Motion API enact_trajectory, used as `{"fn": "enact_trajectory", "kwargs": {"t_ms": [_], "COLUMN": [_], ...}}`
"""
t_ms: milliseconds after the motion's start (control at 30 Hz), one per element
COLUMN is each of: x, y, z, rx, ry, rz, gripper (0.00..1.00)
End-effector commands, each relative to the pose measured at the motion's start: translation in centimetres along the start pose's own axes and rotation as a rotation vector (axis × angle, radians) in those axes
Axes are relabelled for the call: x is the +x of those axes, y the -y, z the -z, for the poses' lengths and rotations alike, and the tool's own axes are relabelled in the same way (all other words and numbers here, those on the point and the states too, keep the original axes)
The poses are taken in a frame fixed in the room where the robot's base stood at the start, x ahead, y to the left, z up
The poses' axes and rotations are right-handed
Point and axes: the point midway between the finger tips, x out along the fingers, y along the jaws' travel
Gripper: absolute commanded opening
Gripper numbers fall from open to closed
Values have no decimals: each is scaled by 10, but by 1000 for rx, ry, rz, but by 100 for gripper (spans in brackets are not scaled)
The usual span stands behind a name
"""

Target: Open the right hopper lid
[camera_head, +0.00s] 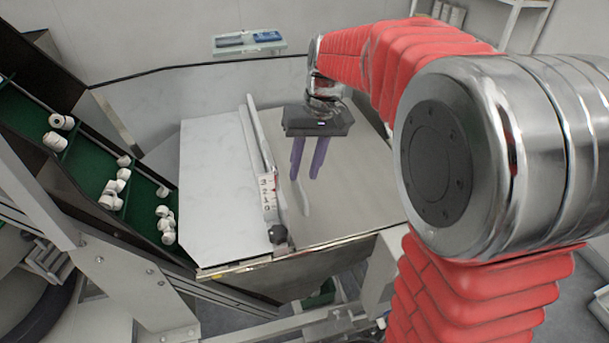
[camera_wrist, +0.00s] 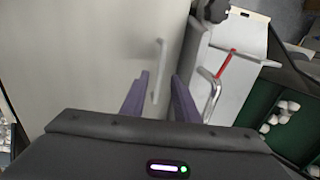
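The right hopper lid (camera_head: 350,190) is a flat grey panel lying closed on the right half of the hopper; it also fills much of the wrist view (camera_wrist: 90,60). Its handle (camera_head: 302,198) is a thin pale bar near the lid's left side, and shows in the wrist view (camera_wrist: 160,72) too. My gripper (camera_head: 303,177) has two purple fingers pointing down over the lid. The fingers are apart and empty. In the wrist view the handle appears between the fingertips (camera_wrist: 161,76), but I cannot tell whether they reach down to its height.
The white left lid (camera_head: 212,180) lies beside a raised divider with a dark knob (camera_head: 277,234). A green sloped conveyor (camera_head: 95,150) with several white caps stands at the left. A small shelf with blue items (camera_head: 250,45) is on the back wall.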

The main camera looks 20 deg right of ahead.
Motion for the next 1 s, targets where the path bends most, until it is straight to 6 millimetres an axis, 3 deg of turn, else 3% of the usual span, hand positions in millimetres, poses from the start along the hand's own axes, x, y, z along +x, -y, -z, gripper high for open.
{"fn": "enact_trajectory", "kwargs": {"t_ms": [200, 567, 1000], "x": [23, 27, 27], "y": [0, 0, 0], "z": [0, 0, 0], "rx": [0, 0, 0], "ry": [2, 0, 0], "rz": [0, 0, 0], "gripper": [28, 28, 0]}}
